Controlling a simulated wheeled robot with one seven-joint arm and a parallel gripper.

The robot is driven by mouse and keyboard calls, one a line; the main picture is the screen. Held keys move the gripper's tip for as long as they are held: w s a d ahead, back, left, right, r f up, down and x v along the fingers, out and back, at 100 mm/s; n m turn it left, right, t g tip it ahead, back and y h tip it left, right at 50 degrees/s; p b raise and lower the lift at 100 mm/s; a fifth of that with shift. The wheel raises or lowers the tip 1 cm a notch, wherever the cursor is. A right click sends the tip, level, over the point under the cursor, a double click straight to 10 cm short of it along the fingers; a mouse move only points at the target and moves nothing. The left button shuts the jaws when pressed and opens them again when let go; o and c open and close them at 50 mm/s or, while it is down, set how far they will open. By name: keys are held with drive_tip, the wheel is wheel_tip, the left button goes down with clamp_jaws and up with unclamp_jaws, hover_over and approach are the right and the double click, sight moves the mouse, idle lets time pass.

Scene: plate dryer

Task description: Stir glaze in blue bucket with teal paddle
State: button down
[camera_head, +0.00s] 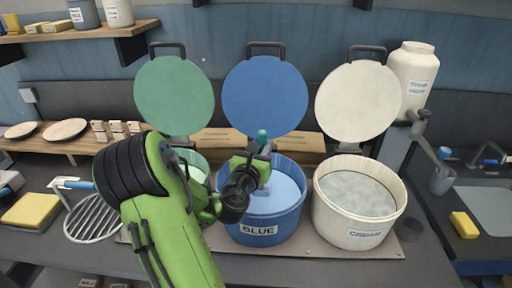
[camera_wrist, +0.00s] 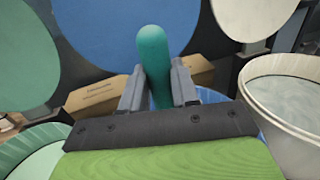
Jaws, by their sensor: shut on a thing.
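The blue bucket (camera_head: 268,228), labelled BLUE, stands in the middle with its round blue lid (camera_head: 265,97) raised behind it. Pale blue glaze (camera_head: 287,190) shows inside. My gripper (camera_head: 256,160) is above the bucket and shut on the teal paddle (camera_head: 262,136), whose rounded handle top sticks up above the fingers. In the wrist view the teal handle (camera_wrist: 155,68) stands upright between the two grey fingers (camera_wrist: 157,88). The paddle's lower part is mostly hidden by my gripper and arm, so I cannot tell how deep it reaches.
A cream bucket (camera_head: 361,236) of pale glaze stands close on the right, its lid (camera_head: 358,101) raised. A green bucket (camera_head: 196,164) is mostly behind my arm, below a raised green lid (camera_head: 174,96). A metal rack (camera_head: 93,217) and yellow sponge (camera_head: 31,211) lie left.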

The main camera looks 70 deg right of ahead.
wheel_tip(320, 180, up, 17)
drive_tip(key=p, duration=1.7)
drive_tip(key=shift+f, duration=0.2)
idle(2.0)
